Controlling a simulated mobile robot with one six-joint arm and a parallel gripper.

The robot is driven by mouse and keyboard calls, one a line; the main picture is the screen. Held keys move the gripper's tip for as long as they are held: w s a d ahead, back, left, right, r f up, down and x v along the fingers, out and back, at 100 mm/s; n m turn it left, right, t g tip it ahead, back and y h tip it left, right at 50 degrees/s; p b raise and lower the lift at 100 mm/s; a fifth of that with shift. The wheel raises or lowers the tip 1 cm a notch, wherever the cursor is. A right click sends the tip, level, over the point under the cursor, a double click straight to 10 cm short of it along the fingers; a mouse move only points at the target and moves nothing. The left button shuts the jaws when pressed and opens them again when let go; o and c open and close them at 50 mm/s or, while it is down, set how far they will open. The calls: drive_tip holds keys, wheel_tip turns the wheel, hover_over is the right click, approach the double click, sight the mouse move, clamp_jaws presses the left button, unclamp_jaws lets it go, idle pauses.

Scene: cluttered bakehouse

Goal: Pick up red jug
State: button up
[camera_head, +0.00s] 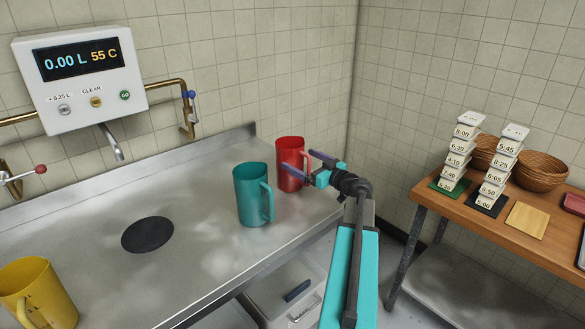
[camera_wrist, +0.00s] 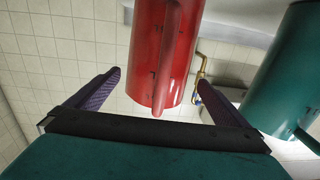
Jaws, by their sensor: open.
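The red jug (camera_head: 288,165) stands upright on the steel counter near its back right corner in the head view. In the wrist view the red jug (camera_wrist: 150,60) fills the upper middle, with its handle facing the camera. My gripper (camera_head: 298,164) is open at the jug's right, its two purple fingers pointing toward it. In the wrist view my gripper (camera_wrist: 160,88) shows the fingers apart, with the jug's handle between them in the picture. I cannot tell whether any finger touches the jug.
A teal jug (camera_head: 250,195) stands close, left and in front of the red one. A yellow jug (camera_head: 38,295) is at the front left of the counter (camera_head: 190,215). A black disc (camera_head: 147,235) lies under the spout (camera_head: 112,143). A wooden table (camera_head: 470,215) with stacked tags stands right.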

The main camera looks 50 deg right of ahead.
idle(0.3)
drive_tip(key=shift+w+r+p, duration=0.15)
drive_tip(key=shift+w+p, duration=0.8)
drive_tip(key=shift+w, duration=0.2)
drive_tip(key=shift+w+p, duration=0.65)
drive_tip(key=shift+w, duration=0.8)
drive_tip(key=c, duration=1.5)
drive_tip(key=shift+c, duration=0.2)
drive_tip(key=s+a+r+b, duration=0.2)
drive_tip(key=s+a+b, duration=0.1)
drive_tip(key=s, duration=0.4)
drive_tip(key=s+a+r+b, duration=0.2)
drive_tip(key=s+a+b, duration=0.1)
drive_tip(key=s, duration=0.4)
drive_tip(key=shift+s+a+r+b, duration=0.2)
drive_tip(key=shift+a+r+b, duration=0.2)
drive_tip(key=shift+b, duration=0.3)
